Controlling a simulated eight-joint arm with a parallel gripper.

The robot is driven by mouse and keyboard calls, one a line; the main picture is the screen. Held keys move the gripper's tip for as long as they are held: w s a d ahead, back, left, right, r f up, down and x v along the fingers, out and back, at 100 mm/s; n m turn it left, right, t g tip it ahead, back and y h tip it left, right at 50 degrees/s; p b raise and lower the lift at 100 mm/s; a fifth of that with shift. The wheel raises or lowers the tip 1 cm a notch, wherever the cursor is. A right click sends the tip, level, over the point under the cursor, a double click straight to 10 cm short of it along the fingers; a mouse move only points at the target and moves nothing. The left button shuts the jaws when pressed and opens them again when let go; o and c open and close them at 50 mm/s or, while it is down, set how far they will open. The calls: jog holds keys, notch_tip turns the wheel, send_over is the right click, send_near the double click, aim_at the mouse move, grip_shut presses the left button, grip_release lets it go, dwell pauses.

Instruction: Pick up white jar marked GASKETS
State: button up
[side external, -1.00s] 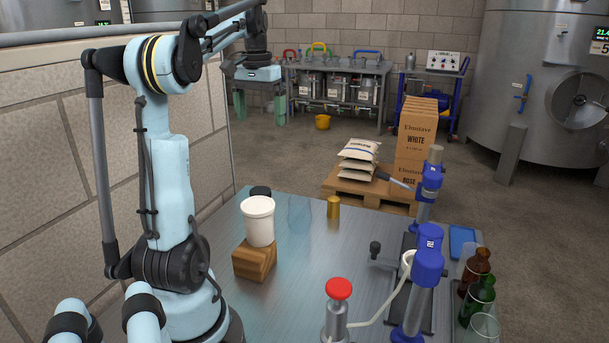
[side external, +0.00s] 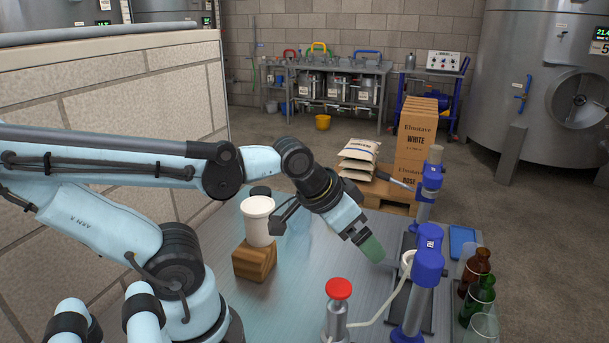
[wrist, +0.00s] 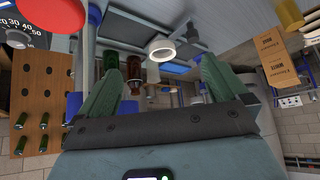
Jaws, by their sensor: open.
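A white jar (side external: 258,222) stands upright on a wooden block (side external: 254,262) on the metal table, in the side view. I cannot read any marking on it from this side. My gripper (side external: 372,248) is to the right of the jar, above the table and apart from it, its fingers pointing down to the right. In the wrist view my gripper (wrist: 162,66) shows two green fingers spread apart with nothing held. I cannot identify the jar in the wrist view.
A dark-topped item (side external: 260,191) is behind the jar. Stacked boxes (side external: 413,145) stand beyond the table.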

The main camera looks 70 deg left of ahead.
dwell(0.4)
jog(key=a+g, duration=0.2)
jog(key=a, duration=0.6)
jog(key=s+a+r+g, duration=0.1)
jog(key=a+g, duration=0.1)
jog(key=a, duration=0.7)
jog(key=a+r+g+y, duration=0.1)
jog(key=a, duration=0.8)
jog(key=shift+s+a+r+m+g, duration=0.1)
jog(key=shift+s+a+m+g, duration=0.15)
jog(key=shift+m+g, duration=0.15)
jog(key=g+h, duration=0.1)
send_over(260, 191)
jog(key=shift+w+f+m, duration=0.25)
jog(key=shift+f+m, duration=0.05)
jog(key=shift+f, duration=0.4)
jog(key=shift+s+a+f, duration=0.1)
jog(key=shift+s+f, duration=0.05)
jog(key=shift+f, duration=5.9)
